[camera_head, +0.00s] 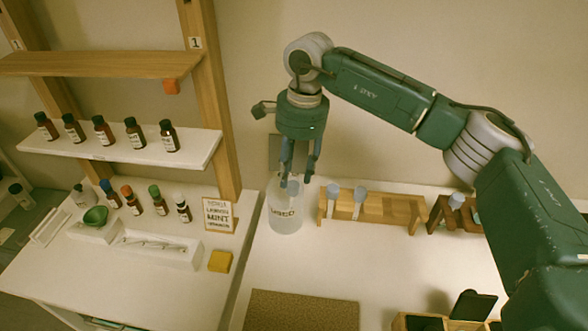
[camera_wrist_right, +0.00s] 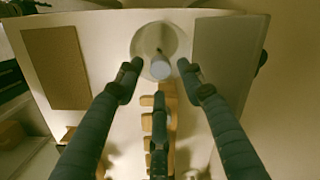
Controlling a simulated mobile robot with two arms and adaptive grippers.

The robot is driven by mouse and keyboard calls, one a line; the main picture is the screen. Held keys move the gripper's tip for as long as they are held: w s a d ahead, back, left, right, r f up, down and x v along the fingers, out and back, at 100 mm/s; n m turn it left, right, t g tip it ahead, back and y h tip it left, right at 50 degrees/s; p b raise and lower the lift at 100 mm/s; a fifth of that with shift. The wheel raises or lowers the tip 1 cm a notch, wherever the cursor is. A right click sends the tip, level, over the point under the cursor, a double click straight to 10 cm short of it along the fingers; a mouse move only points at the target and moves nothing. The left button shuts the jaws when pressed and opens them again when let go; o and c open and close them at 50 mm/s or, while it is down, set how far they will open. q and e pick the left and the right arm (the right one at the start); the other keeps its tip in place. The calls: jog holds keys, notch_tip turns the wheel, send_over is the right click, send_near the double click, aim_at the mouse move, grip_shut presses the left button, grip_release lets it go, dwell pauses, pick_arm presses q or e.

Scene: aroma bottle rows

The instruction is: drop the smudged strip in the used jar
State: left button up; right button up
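The used jar (camera_head: 285,212), a clear pale jar with dark lettering, stands on the counter left of the wooden strip rack. My right gripper (camera_head: 299,172) points down just above its mouth, with the fingers apart. In the right wrist view the gripper (camera_wrist_right: 159,70) is open over the jar (camera_wrist_right: 144,42). A strip with a blue-grey head (camera_head: 292,188) is at the jar's mouth, below the fingertips; this head (camera_wrist_right: 160,67) also shows between the fingers with gaps on both sides. Its lower part and any smudge cannot be made out. My left gripper is out of view.
A wooden rack (camera_head: 385,210) holding blue-headed strips stands right of the jar, with a smaller stand (camera_head: 440,212) beyond. A brown mat (camera_head: 300,312) lies in front. At left are shelved bottles (camera_head: 104,132), a sign (camera_head: 218,215) and a yellow block (camera_head: 220,261).

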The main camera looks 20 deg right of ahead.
notch_tip(320, 180, up, 12)
jog(key=d, duration=0.1)
jog(key=shift+s, duration=0.25)
dwell(0.4)
jog(key=shift+f, duration=0.1)
